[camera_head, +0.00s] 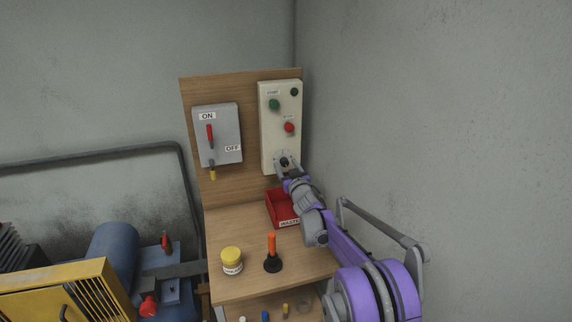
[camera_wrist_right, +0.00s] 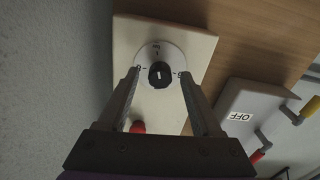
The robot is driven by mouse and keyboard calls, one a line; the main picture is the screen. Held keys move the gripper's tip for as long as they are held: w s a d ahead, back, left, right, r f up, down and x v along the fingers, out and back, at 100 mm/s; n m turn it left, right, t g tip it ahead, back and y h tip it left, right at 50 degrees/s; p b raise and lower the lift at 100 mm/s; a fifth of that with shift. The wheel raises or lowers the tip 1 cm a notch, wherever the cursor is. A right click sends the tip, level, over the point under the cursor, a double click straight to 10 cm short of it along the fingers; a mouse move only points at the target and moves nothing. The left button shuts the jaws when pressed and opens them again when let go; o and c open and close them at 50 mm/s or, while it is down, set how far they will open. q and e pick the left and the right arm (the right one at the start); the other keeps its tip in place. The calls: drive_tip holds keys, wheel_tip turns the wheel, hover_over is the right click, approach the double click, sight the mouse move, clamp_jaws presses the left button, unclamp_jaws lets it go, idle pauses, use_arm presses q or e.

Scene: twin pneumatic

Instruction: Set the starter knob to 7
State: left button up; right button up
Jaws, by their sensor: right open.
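The starter knob (camera_wrist_right: 159,75) is a black round knob with a white mark, on a pale dial plate on the cream starter panel (camera_head: 268,143). In the wrist view the dial shows small characters around its rim, too small to read surely. In the head view the knob (camera_head: 284,161) is low on the panel, partly hidden by my gripper. My right gripper (camera_head: 284,167) is open in front of the panel. In the wrist view its fingers (camera_wrist_right: 158,79) stand on either side of the knob, apart from it. My left gripper is not in view.
The panel carries a green button (camera_head: 274,104) and a red button (camera_head: 289,127). A grey ON/OFF switch box (camera_head: 228,148) is to its left. A red bin (camera_head: 279,209), a yellow-lidded jar (camera_head: 232,260) and an orange-handled tool (camera_head: 272,248) stand on the wooden bench below.

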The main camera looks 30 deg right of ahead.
drive_tip(key=shift+w, duration=0.4)
drive_tip(key=shift+c, duration=0.3)
clamp_jaws()
